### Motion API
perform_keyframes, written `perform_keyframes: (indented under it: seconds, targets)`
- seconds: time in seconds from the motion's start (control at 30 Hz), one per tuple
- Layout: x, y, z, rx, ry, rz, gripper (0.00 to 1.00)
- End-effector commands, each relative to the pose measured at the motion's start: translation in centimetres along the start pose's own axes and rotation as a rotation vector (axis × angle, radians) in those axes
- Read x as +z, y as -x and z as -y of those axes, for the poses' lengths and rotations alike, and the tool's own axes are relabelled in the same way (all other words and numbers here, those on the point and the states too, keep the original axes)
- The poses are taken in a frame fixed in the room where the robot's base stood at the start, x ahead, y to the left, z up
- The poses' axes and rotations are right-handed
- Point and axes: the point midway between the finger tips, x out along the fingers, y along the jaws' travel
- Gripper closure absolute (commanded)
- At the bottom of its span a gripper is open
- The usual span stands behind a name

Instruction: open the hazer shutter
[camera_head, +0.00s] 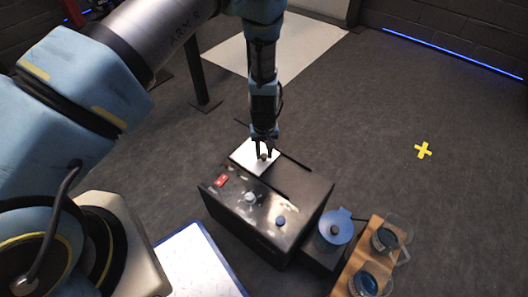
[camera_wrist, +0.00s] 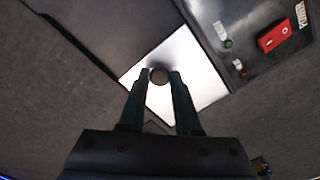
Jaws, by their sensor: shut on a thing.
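The hazer (camera_head: 275,235) is a black box on the floor in the middle of the head view. Its shutter (camera_head: 243,152), a bright metal plate with a small round knob, lies at the left of the top's far part. A dark recessed strip (camera_head: 293,177) lies to the plate's right. My gripper (camera_head: 263,154) points down at the plate. In the wrist view, my gripper (camera_wrist: 158,76) has its two green fingers shut on the knob (camera_wrist: 159,77) of the shutter plate (camera_wrist: 203,85). The fingertips partly hide the knob.
A red switch (camera_head: 221,181), a pale dial (camera_head: 250,197) and a blue button (camera_head: 281,221) sit on the hazer's near top. A blue-lidded pot (camera_head: 334,228) and a wooden holder with glass cups (camera_head: 350,270) stand to the right. A yellow cross (camera_head: 423,150) marks clear floor.

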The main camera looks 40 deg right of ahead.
Motion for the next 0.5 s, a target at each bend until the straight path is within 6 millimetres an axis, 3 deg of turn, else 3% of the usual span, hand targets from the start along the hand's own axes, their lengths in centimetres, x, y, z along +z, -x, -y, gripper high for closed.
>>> perform_keyframes:
  seconds: [0.13, 0.5]
  targets:
    - [-0.01, 0.02, -0.01, 0.0, 0.0, 0.0, 1.0]
    - [-0.02, 0.02, -0.01, 0.0, 0.0, 0.0, 1.0]
